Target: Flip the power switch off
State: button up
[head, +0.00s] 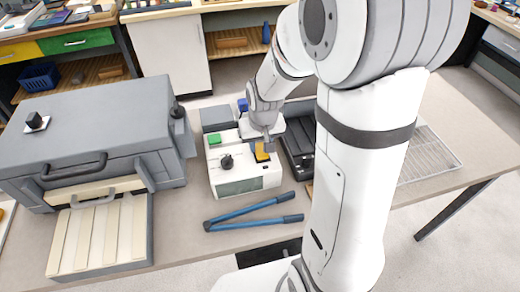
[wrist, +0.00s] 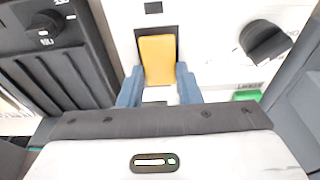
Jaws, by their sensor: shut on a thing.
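The power switch is a yellow rocker (head: 261,155) in a dark recess on top of a white control box (head: 243,180). In the wrist view the yellow switch (wrist: 158,58) lies straight ahead, between the blue-grey fingertips of my gripper (wrist: 159,76). My gripper (head: 264,148) is over the back part of the switch in the head view. It is shut on the switch, one finger on each side of its near end. The wrist view does not clearly show the finger contact or which way the rocker is tilted.
The box also bears a black knob (head: 227,162), a green button (head: 214,139) and a display (head: 240,186). A grey kiln-like unit (head: 90,125) stands left. A blue-handled tool (head: 250,217) lies in front.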

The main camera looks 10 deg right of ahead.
aim_at(263, 157)
jog(key=shift+s+f+t+b, duration=0.15)
jog(key=shift+t+b, duration=0.45)
jog(key=shift+b, duration=0.25)
jog(key=shift+r, duration=0.25)
jog(key=o, duration=1)
jog(key=shift+s, duration=0.1)
jog(key=v, duration=0.7)
jog(key=shift+s+r, duration=0.25)
jog(key=shift+r, duration=0.1)
